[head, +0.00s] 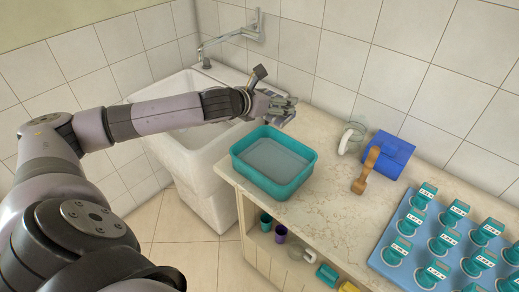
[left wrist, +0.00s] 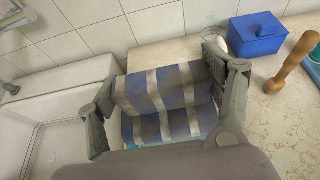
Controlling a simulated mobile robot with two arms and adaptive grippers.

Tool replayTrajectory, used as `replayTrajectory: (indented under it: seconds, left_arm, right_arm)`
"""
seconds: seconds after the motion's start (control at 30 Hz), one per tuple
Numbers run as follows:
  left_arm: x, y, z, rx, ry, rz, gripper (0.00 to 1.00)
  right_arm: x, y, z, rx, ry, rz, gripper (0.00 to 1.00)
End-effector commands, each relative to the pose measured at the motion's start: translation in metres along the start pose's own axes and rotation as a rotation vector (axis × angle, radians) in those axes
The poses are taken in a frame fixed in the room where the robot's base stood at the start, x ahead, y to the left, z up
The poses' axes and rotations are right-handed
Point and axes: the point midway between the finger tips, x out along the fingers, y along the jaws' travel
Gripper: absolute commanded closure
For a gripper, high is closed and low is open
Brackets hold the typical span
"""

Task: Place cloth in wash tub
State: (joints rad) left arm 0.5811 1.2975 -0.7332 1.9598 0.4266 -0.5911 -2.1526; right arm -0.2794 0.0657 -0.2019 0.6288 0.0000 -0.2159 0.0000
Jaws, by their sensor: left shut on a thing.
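My left gripper (head: 282,108) is shut on a cloth (left wrist: 163,92) and holds it at the back of the counter, near the sink edge. In the left wrist view the cloth is blue-grey with pale stripes and hangs folded between the fingers. In the head view the cloth is hard to make out at the gripper. The wash tub (head: 256,181), a teal rectangular basin with greyish water in it, stands on the counter's left end, just in front of and below the gripper. In the left wrist view the cloth mostly hides it. My right gripper is out of view.
A white sink (head: 185,152) with a wall tap (head: 225,38) is left of the counter. A blue lidded box (head: 391,158), a wooden pestle-like tool (head: 366,172) and a whitish ring-shaped item (head: 351,137) stand right of the tub.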

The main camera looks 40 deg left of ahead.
Motion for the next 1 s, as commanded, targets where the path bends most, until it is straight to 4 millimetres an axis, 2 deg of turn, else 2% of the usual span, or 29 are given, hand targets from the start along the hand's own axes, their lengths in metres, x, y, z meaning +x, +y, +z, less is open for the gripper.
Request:
replayTrajectory:
  seconds: [0.03, 0.1, 0.27, 0.37, 0.53, 0.7, 0.8, 1.0]
  left_arm:
    - [0.003, -0.001, -0.009, -0.001, 0.004, -0.003, 0.53]
    - [0.009, -0.001, -0.024, -0.002, 0.006, -0.004, 0.53]
    - [0.026, -0.002, -0.065, -0.004, 0.008, -0.004, 0.53]
    - [0.036, -0.002, -0.089, -0.006, 0.007, -0.004, 0.53]
    - [0.051, -0.001, -0.126, -0.006, 0.005, -0.002, 0.53]
    - [0.059, -0.001, -0.144, -0.003, 0.002, -0.002, 0.53]
    - [0.062, -0.001, -0.15, -0.002, 0.002, -0.001, 0.53]
    - [0.073, -0.001, -0.176, -0.003, 0.002, -0.002, 0.53]
  right_arm:
    - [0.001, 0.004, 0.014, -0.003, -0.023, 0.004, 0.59]
    - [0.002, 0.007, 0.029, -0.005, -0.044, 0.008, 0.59]
    - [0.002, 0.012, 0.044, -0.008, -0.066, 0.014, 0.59]
    - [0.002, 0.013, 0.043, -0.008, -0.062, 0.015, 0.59]
    - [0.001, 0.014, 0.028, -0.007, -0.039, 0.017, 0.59]
    - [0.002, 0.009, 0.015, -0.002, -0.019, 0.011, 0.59]
    - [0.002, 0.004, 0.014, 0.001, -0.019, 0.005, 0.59]
    - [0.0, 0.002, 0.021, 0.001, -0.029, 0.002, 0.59]
